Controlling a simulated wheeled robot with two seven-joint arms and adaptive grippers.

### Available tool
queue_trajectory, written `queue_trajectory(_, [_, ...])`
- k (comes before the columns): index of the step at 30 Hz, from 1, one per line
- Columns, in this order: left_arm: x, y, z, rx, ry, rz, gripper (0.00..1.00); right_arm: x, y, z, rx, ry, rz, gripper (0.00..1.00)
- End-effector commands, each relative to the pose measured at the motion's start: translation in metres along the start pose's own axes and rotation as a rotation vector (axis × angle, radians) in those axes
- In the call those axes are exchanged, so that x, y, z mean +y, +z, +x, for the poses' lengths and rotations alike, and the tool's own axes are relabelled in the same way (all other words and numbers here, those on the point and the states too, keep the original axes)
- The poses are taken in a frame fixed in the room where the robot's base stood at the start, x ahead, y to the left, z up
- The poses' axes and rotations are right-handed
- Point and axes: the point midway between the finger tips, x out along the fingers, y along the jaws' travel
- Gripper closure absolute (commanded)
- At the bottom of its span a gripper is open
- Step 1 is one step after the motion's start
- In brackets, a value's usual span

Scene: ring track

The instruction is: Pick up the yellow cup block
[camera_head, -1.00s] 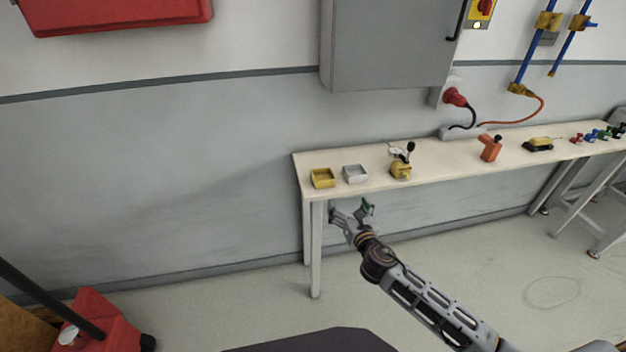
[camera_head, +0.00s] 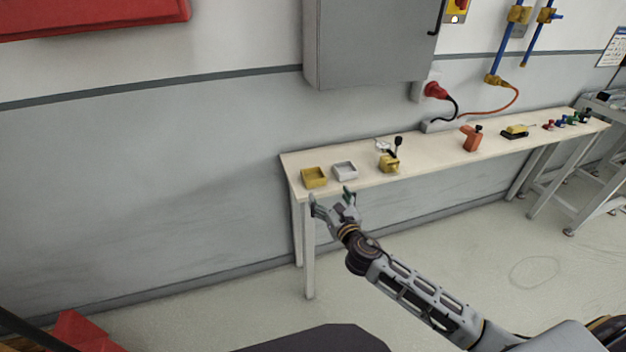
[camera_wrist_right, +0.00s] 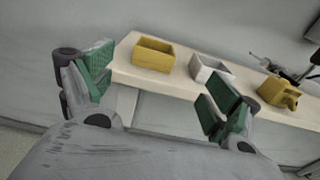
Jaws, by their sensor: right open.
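A yellow square open-topped cup block (camera_head: 314,177) sits at the near left end of the narrow table (camera_head: 430,160). It also shows in the right wrist view (camera_wrist_right: 153,55), upright on the tabletop and seen between and beyond the fingers. My right gripper (camera_head: 332,200) is open and empty, in front of the table's left end and just below the cup block in the head view. Its green-padded fingers (camera_wrist_right: 158,95) are spread wide in the wrist view and do not touch the block. My left gripper is not in view.
A white open box (camera_head: 345,170) stands just right of the yellow one. A yellow device with a black lever (camera_head: 390,163) and an orange tool (camera_head: 471,139) stand farther right. A grey cabinet (camera_head: 370,45) hangs on the wall above.

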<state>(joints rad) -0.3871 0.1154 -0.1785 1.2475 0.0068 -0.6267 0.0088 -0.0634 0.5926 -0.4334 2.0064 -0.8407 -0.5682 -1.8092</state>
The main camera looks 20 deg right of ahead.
Motion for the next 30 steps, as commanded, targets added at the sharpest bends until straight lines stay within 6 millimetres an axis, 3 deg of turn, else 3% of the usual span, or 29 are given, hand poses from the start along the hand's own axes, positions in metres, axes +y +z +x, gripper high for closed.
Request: queue_trajectory(30, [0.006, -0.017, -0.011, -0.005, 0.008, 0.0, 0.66, 0.001, 0.0, 0.079, 0.0, 0.0, -0.001, 0.11])
